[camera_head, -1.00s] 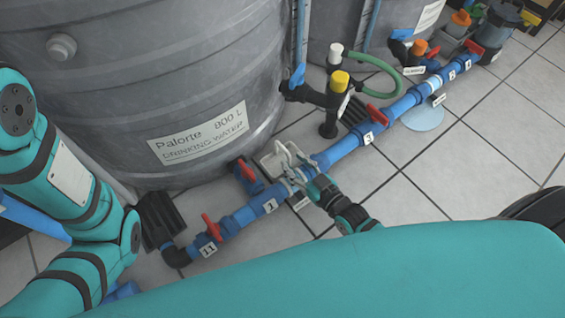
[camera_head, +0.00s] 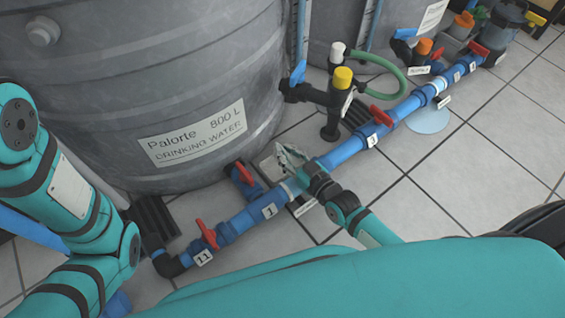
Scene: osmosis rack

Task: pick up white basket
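A small whitish object (camera_head: 268,168), possibly the white basket, lies low beside the blue pipe near the foot of the big grey tank. It is mostly hidden, so I cannot be sure what it is. My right gripper (camera_head: 288,158) reaches over the blue pipe right beside this object, and its grey fingers overlap it in the picture. I cannot tell whether the fingers are open, shut or touching it. My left arm shows at the left edge, but its gripper is out of view.
The grey tank (camera_head: 140,90) stands close behind. The blue pipe (camera_head: 345,150) with red valve handles (camera_head: 380,116) runs diagonally across the floor. The tiled floor (camera_head: 480,150) at right is mostly clear.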

